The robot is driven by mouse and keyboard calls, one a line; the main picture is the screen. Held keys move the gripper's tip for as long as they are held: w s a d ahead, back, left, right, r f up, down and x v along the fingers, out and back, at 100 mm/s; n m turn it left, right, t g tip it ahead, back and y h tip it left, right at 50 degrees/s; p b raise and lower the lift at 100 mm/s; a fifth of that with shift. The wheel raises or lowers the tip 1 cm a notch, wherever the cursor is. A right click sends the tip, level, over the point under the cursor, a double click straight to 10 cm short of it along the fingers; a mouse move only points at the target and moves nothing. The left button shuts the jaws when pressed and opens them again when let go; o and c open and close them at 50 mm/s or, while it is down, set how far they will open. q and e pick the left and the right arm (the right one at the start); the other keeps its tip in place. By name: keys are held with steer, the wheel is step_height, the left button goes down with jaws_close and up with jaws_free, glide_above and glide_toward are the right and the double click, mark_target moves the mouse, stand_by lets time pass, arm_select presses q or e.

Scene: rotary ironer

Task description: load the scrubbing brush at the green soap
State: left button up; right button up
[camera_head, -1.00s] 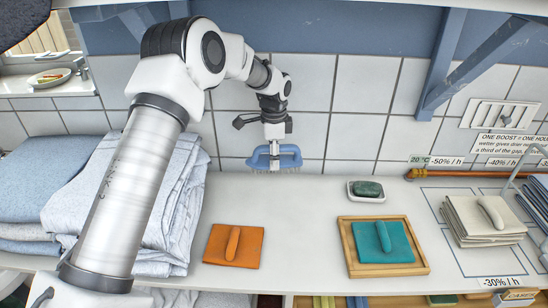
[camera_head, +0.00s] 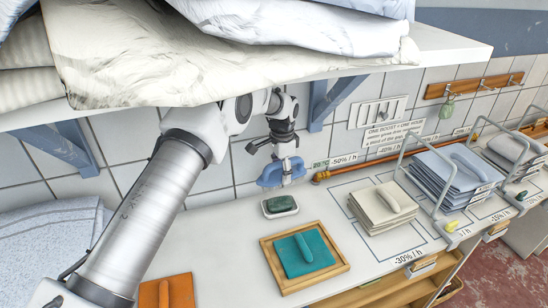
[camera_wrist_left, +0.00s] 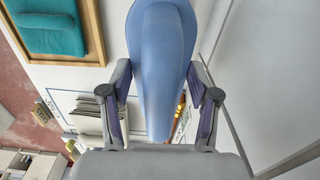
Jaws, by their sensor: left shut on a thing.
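My left gripper (camera_head: 284,154) is shut on the blue scrubbing brush (camera_head: 271,176) and holds it in the air, bristle side down. The green soap (camera_head: 281,203) lies in a white dish (camera_head: 269,214) on the counter. In the head view the brush appears just above and slightly behind the soap, with a small gap between them. In the left wrist view the brush (camera_wrist_left: 160,40) is between both fingers of the gripper (camera_wrist_left: 160,85) and hides what lies beyond it. My right gripper is not in view.
A wooden tray (camera_head: 344,266) with a teal cloth (camera_head: 290,256) stands in front of the soap. An orange cloth (camera_head: 181,290) is at the front left. Folded cream cloths (camera_head: 378,213) lie to the right. A shelf with linen (camera_head: 240,50) overhangs the arm.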

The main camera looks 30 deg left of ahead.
arm_select(q)
steer(key=shift+s+f, duration=0.15)
steer(key=shift+s, duration=0.1)
steer(key=shift+f, duration=0.3)
step_height(320, 180, down, 6)
steer(key=b, duration=0.4)
steer(key=shift+r, duration=0.25)
steer(key=shift+f, duration=0.1)
steer(key=shift+f+b, duration=0.4)
steer(key=shift+s+f, duration=0.1)
stand_by(1.0)
